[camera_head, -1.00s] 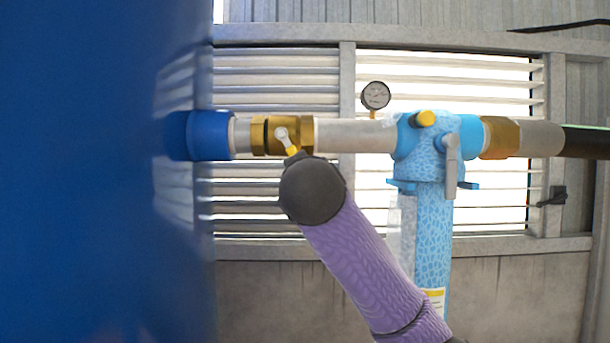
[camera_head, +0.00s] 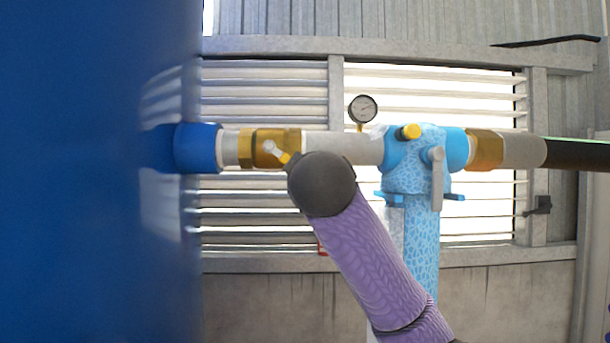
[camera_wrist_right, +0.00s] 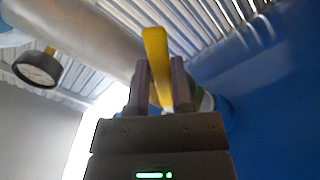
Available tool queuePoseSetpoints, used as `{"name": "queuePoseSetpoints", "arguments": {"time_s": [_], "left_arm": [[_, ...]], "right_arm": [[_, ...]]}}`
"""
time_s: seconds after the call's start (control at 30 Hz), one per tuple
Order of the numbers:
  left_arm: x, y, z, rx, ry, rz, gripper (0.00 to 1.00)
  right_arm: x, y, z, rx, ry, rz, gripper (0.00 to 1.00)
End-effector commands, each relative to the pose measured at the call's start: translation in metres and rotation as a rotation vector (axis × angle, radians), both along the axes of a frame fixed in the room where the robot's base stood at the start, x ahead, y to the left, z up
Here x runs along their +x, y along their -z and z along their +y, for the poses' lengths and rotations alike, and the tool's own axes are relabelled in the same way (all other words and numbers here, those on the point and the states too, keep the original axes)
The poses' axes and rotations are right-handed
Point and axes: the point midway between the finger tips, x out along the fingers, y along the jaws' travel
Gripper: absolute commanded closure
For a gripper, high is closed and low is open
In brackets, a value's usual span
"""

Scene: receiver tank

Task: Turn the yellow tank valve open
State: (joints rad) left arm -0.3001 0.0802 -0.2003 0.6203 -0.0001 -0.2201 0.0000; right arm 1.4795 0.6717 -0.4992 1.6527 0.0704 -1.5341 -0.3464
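The yellow valve handle (camera_head: 284,157) slants down to the right from the pale hub of the brass valve (camera_head: 245,148), on the pipe beside the blue tank (camera_head: 90,200). My right arm comes up from the lower right, and its dark wrist hides most of the handle and the gripper in the head view. In the right wrist view the yellow handle (camera_wrist_right: 154,42) stands between the two fingers of my right gripper (camera_wrist_right: 160,68), which appear closed around it; its lower part is partly hidden by them. My left gripper is in neither view.
A pressure gauge (camera_head: 363,109) stands on the grey pipe (camera_head: 350,147), right of the valve. A light-blue patterned fitting (camera_head: 415,165) with a yellow knob (camera_head: 411,132) and a grey lever (camera_head: 437,180) is further right. The louvred wall is behind.

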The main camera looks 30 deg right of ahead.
Motion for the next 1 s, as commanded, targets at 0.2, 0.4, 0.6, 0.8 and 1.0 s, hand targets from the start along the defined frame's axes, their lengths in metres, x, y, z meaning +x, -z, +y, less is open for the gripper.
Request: {"name": "queuePoseSetpoints", "arguments": {"time_s": [0.2, 0.4, 0.6, 0.8, 1.0], "left_arm": [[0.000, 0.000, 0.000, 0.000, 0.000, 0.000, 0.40], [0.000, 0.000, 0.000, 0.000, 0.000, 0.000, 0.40], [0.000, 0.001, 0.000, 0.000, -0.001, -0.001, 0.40], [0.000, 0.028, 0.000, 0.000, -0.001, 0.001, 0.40], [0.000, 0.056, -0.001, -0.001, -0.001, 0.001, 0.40]], "right_arm": [[0.000, 0.000, 0.001, 0.001, 0.000, 0.001, 0.40], [-0.007, -0.003, 0.008, -0.003, 0.000, -0.003, 0.40], [-0.011, -0.004, 0.012, -0.006, -0.002, -0.005, 0.40], [-0.041, 0.001, 0.032, -0.007, -0.004, -0.012, 0.40], [-0.082, 0.002, 0.056, -0.006, -0.003, -0.011, 0.40]]}}
